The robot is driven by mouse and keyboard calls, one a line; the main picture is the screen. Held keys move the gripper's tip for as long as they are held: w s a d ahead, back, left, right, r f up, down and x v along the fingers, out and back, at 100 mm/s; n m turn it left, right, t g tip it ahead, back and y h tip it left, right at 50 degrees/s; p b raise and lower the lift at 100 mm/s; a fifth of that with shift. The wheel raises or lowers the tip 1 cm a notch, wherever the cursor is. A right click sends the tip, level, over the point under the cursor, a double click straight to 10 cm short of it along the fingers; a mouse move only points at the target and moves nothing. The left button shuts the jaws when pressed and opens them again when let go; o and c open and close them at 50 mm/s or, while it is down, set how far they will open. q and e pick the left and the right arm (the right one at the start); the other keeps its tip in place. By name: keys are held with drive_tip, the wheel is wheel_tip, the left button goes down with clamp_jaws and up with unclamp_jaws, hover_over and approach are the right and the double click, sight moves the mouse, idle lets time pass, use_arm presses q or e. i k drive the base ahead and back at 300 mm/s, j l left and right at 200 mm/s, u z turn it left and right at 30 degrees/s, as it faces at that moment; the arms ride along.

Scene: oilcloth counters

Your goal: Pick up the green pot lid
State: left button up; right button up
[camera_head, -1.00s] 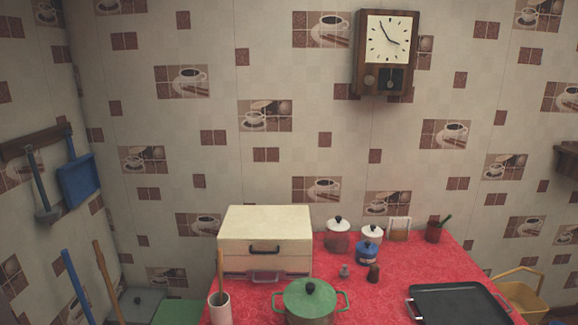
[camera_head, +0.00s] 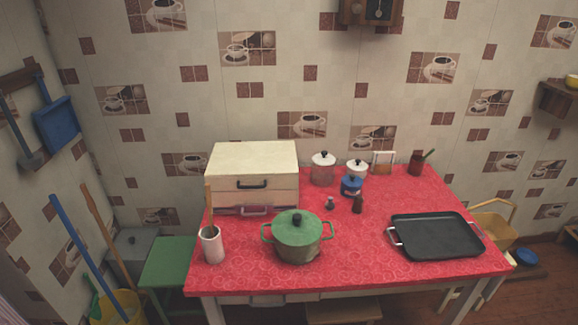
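The green pot lid (camera_head: 297,227) sits on a round pot (camera_head: 299,252) with green side handles. The lid has a dark round knob (camera_head: 297,217) at its centre. The pot stands near the front edge of a table (camera_head: 350,268) covered in red oilcloth, left of the table's middle. Neither of my grippers shows in the head view.
A white cup (camera_head: 211,245) with a wooden utensil stands left of the pot. A cream drawer box (camera_head: 252,170) is behind it. Canisters (camera_head: 322,170) and small shakers (camera_head: 358,204) stand farther back. A black tray (camera_head: 435,236) lies at the right. Cloth between pot and tray is clear.

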sight(298, 229)
drive_tip(key=i+j, duration=0.65)
drive_tip(key=i, duration=0.15)
drive_tip(key=l+z, duration=0.05)
